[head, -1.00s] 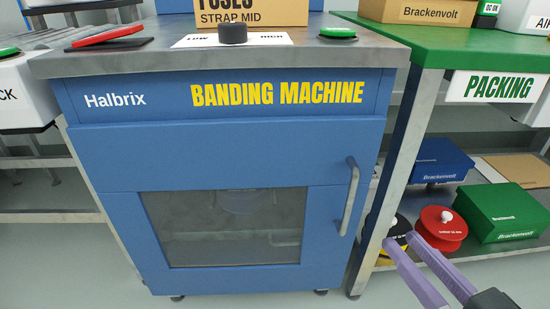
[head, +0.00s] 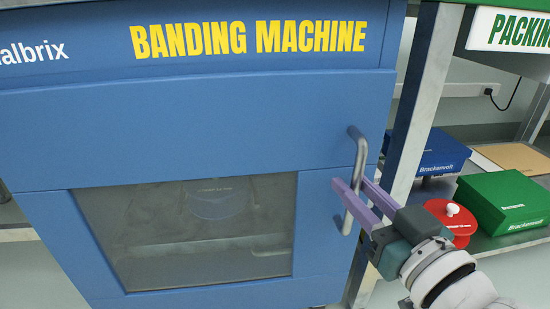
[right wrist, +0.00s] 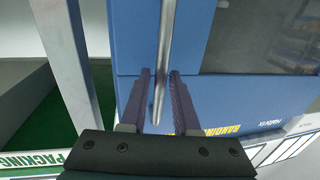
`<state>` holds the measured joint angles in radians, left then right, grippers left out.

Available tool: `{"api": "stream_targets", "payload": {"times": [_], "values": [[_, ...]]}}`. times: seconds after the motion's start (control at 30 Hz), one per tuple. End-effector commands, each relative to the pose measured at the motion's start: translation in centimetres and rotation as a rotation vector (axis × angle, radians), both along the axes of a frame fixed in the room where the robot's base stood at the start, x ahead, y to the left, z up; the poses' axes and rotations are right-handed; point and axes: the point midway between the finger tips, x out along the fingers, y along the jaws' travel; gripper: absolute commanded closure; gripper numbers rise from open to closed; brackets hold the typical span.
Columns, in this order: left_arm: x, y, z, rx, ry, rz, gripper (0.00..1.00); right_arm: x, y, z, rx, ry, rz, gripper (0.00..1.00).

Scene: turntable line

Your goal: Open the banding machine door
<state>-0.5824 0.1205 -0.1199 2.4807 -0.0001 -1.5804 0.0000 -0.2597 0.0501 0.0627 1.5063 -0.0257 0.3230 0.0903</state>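The blue banding machine door (head: 200,125) is closed, with a dark window (head: 185,240) in its lower part. Its vertical grey bar handle (head: 360,160) is on the right side of the door. My right gripper (head: 349,182) reaches in from the lower right, with its purple fingers at the handle. In the right wrist view, the handle bar (right wrist: 165,50) runs between the two open fingers (right wrist: 160,73), with a narrow gap at each side. My left gripper is not in view.
A packing bench (head: 430,70) stands right of the machine, its metal leg close to the handle. Its lower shelf holds a blue box (head: 440,152), a green box (head: 503,200) and a red round item (head: 450,222). Grey floor shows at the lower left.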

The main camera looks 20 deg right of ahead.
Motion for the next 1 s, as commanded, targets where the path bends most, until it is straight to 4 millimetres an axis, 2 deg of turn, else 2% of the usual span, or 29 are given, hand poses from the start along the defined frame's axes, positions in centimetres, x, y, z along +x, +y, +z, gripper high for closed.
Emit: {"api": "stream_targets", "payload": {"times": [0.33, 0.6, 1.0], "values": [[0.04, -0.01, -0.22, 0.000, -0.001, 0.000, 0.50, 0.59, -0.02, 0.02, 0.000, 0.002, 0.000, 0.70], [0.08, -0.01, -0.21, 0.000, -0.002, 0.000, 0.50, 0.57, -0.02, 0.01, 0.000, 0.002, 0.000, 1.00], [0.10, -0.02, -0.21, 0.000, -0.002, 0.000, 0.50, 0.56, -0.02, -0.01, 0.000, 0.002, 0.000, 1.00]]}}
